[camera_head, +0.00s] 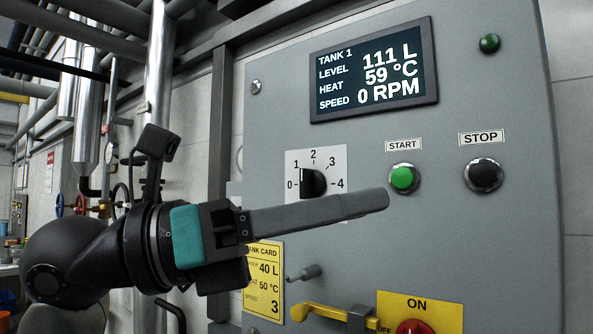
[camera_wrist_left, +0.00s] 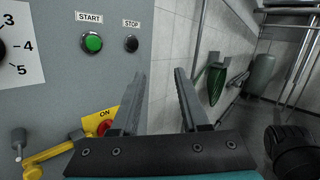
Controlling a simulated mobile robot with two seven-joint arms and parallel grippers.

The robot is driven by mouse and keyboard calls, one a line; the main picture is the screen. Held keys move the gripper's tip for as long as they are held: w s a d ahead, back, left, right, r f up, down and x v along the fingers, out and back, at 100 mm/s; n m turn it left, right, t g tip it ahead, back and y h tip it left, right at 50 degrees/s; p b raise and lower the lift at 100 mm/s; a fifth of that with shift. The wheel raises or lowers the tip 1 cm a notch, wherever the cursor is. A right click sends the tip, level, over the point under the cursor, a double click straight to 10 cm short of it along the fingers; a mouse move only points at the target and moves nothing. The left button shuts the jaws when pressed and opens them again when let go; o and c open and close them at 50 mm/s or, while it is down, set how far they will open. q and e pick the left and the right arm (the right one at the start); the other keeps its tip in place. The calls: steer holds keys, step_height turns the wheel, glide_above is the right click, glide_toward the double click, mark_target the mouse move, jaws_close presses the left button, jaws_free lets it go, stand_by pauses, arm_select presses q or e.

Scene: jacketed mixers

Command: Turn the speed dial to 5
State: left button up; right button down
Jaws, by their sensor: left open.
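The speed dial (camera_head: 313,183) is a black knob on a white scale plate on the grey panel. In the head view 0 to 4 show and my gripper hides the lower part of the plate. In the left wrist view the knob (camera_wrist_left: 2,48) is cut by the left edge, with 3, 4 and 5 visible. I cannot tell where its pointer stands. My left gripper (camera_head: 380,199) is in front of the panel, its fingers pointing right below the dial and START button. In the wrist view the gripper (camera_wrist_left: 160,78) is open and empty. My right gripper is not in view.
The display (camera_head: 374,70) reads 111 L, 59 °C, 0 RPM. A green START button (camera_head: 404,178) and black STOP button (camera_head: 484,175) sit right of the dial. Below are a yellow tank card (camera_head: 262,290), a yellow lever (camera_head: 320,313) and a red ON switch (camera_head: 414,327).

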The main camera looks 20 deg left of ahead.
arm_select(q)
steer(key=w+a+r+n+t+y, duration=0.2)
steer(key=w+a+t+y, duration=0.1)
steer(key=a+t+y, duration=0.2)
steer(key=n+t+y, duration=0.4)
steer(key=n+y, duration=0.1)
steer(key=y, duration=0.2)
glide_toward(302, 172)
steer(key=p+x, duration=0.3)
steer(key=x, duration=0.5)
steer(key=shift+w+d+p, duration=0.1)
steer(key=shift+w+p, duration=0.2)
jaws_close()
